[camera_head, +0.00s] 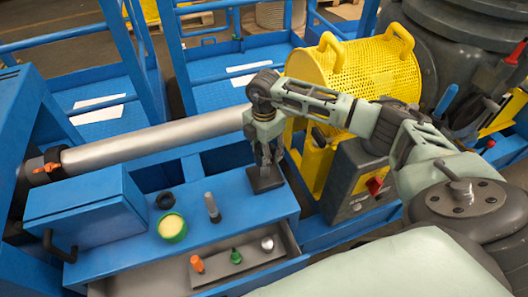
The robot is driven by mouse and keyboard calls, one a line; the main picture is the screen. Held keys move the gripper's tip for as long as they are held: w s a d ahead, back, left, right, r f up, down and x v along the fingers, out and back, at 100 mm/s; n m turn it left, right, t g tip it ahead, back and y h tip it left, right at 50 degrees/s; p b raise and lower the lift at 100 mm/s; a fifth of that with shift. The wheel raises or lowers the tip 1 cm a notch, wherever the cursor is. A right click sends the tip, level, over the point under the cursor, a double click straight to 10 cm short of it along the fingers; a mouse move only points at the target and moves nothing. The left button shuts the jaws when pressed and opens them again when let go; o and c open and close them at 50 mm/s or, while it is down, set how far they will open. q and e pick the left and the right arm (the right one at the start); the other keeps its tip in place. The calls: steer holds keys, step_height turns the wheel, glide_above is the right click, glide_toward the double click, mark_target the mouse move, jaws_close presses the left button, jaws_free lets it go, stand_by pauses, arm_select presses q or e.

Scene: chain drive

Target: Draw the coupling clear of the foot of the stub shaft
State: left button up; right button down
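My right gripper (266,160) points down over a dark square block (265,183) at the right end of the blue bench. Its fingers hide what stands on the block, so I cannot tell whether they are open or shut, or whether they touch anything. No stub shaft or coupling shows clearly there. A short grey upright pin with a dark lower part (212,208) stands left of the block, apart from the gripper. A black ring (165,200) lies further left on the bench. I cannot tell whether either is the stub shaft or coupling. My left gripper is not in view.
A green-rimmed yellow tub (172,228) stands on the blue bench (110,245). The open drawer (225,278) below holds an orange piece (197,263), a green piece (236,256) and a silver knob (267,244). A long grey roller (150,141) and a yellow mesh guard (350,75) stand behind.

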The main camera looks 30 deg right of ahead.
steer(key=shift+r+p, duration=1.05)
steer(key=shift+r, duration=0.6)
